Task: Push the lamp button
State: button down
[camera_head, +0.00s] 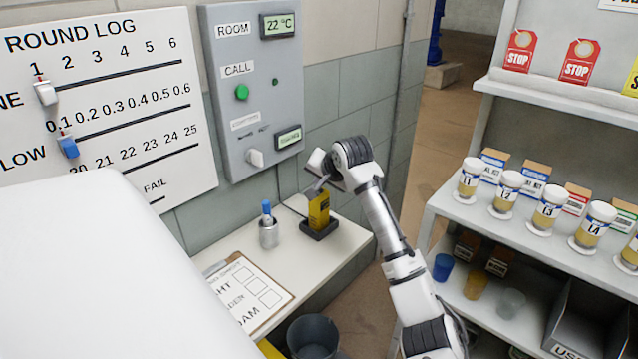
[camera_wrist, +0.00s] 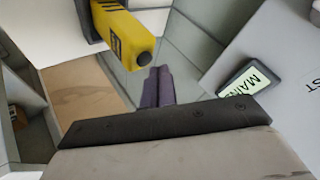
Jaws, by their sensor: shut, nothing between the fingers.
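A yellow block-shaped device (camera_head: 318,211), which looks like the lamp, stands upright in a black base (camera_head: 319,229) on the white table. In the wrist view the yellow device (camera_wrist: 122,32) is at the upper left, with a round black button (camera_wrist: 144,59) on its end. My gripper (camera_head: 317,188) is at the top of the device in the head view. In the wrist view my gripper's shut fingers (camera_wrist: 158,84) are empty and appear just beside the button. I cannot tell whether they touch it.
A grey wall panel (camera_head: 254,95) with a green call button and small displays hangs behind the table. A metal cup (camera_head: 268,233) with a blue-topped item and a clipboard (camera_head: 249,293) are on the table (camera_head: 300,262). A shelf with jars (camera_head: 506,190) stands right.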

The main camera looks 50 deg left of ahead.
dwell(0.6)
jog(key=shift+f, duration=0.65)
jog(key=shift+r, duration=0.1)
dwell(0.3)
jog(key=shift+r+p, duration=0.55)
jog(key=shift+p, duration=0.4)
notch_tip(320, 180, up, 6)
jog(key=p, duration=0.6)
jog(key=shift+a, duration=0.1)
